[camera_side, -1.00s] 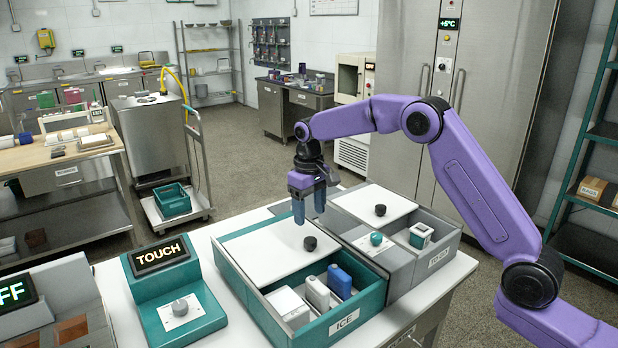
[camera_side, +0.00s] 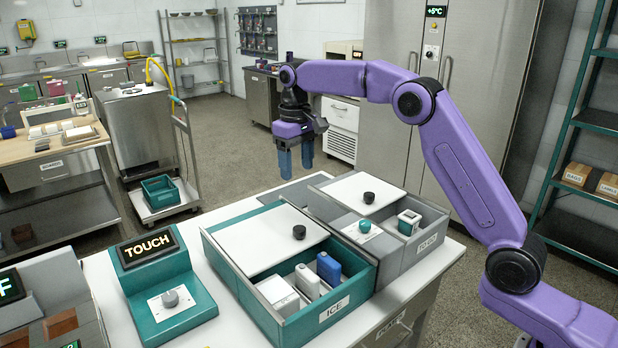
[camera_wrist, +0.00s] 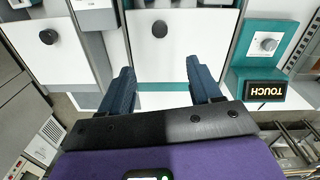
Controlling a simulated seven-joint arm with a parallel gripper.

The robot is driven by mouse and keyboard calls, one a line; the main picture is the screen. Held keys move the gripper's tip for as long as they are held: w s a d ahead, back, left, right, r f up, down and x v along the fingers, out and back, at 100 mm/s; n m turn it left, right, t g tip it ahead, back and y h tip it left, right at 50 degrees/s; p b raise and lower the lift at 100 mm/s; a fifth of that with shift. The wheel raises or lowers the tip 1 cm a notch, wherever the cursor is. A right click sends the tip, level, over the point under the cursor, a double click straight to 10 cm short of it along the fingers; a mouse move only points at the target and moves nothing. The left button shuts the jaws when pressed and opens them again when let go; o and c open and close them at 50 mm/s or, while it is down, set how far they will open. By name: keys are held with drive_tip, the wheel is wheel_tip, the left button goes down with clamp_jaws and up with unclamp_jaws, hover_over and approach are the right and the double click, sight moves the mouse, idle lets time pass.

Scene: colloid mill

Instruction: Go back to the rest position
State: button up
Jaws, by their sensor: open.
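My gripper (camera_side: 295,159) is open and empty, with its blue fingers pointing down. In the side view it hangs in the air above and behind the teal ICE box (camera_side: 213,252). In the wrist view the two fingers (camera_wrist: 163,95) stand well apart, with the white lid of the ICE box (camera_wrist: 160,60) showing between and beyond them. The lid with its black knob (camera_side: 299,232) lies over the back part of the box.
A grey TO GO box (camera_side: 432,242) with a white lid (camera_side: 358,194) stands right of the ICE box. A teal TOUCH panel (camera_side: 165,290) stands to the left. A trolley (camera_side: 175,205) is behind. The air around my gripper is free.

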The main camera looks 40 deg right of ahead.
drive_tip(key=s+a+n, duration=0.3)
drive_tip(key=s, duration=0.7)
drive_tip(key=s+a+n, duration=0.2)
drive_tip(key=s+a, duration=0.2)
drive_tip(key=s, duration=0.7)
drive_tip(key=s+d+f+n, duration=0.3)
drive_tip(key=s+d, duration=0.1)
drive_tip(key=s, duration=0.7)
drive_tip(key=s+d+f+n, duration=0.2)
drive_tip(key=s+d+f, duration=0.2)
drive_tip(key=s, duration=0.7)
drive_tip(key=shift+s+d+n+y, duration=0.3)
drive_tip(key=shift+s+d+n, duration=0.1)
drive_tip(key=shift+d, duration=0.2)
